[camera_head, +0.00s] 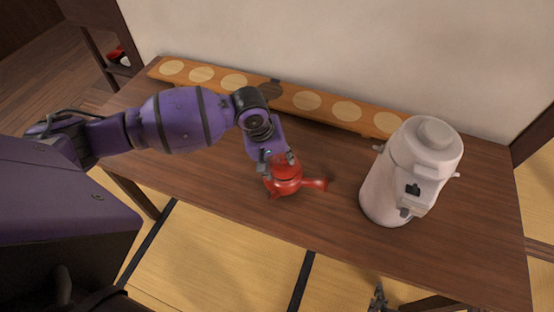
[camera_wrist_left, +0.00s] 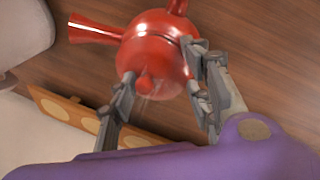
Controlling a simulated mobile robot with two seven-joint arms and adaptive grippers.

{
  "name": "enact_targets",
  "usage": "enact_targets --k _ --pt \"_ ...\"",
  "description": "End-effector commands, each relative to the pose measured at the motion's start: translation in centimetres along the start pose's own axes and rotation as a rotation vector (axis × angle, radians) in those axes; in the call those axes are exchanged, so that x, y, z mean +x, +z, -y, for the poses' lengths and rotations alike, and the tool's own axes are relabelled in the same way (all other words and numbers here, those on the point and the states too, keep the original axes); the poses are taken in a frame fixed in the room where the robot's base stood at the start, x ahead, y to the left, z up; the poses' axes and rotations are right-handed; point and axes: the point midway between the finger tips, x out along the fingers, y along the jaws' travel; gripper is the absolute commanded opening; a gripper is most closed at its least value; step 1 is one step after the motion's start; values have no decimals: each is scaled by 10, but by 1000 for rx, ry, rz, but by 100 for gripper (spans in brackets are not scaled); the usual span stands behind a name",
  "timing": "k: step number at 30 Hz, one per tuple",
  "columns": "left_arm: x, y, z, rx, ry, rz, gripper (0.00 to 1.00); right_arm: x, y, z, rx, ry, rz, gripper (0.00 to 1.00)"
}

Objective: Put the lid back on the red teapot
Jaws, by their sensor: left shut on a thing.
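The red teapot (camera_head: 284,186) stands on the wooden table, its side handle pointing right in the head view. My left gripper (camera_head: 278,164) is over its top, shut on the red lid (camera_wrist_left: 158,62). In the left wrist view the lid, with its round knob, sits between the two fingers (camera_wrist_left: 160,85), against the teapot body (camera_wrist_left: 140,27). The lid is at the teapot's top; I cannot tell whether it is fully seated, as the fingers partly hide the rim. My right gripper (camera_head: 378,298) shows small at the bottom edge of the head view, its jaws unclear.
A white hot-water dispenser (camera_head: 412,172) stands on the table to the right of the teapot. A long wooden board with pale discs (camera_head: 290,98) lies along the wall. The table (camera_head: 330,225) is clear in front of the teapot.

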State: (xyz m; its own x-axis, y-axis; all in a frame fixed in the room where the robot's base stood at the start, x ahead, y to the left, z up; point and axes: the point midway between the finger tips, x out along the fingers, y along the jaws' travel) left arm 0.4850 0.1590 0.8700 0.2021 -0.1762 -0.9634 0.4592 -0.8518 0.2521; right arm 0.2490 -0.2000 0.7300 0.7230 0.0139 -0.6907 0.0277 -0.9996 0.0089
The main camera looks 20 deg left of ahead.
Motion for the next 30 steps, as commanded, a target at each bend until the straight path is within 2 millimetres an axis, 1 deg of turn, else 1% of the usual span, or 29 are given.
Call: enact_targets --k 6,25,30 --pt "0 0 0 0 1 0 0 0 1 0 0 0 2 0" --pt "0 0 0 -1 1 -1 0 -1 -16 0 -1 0 -27 0" --pt "0 0 0 0 1 -1 0 -1 -18 0 -1 0 -29 0"
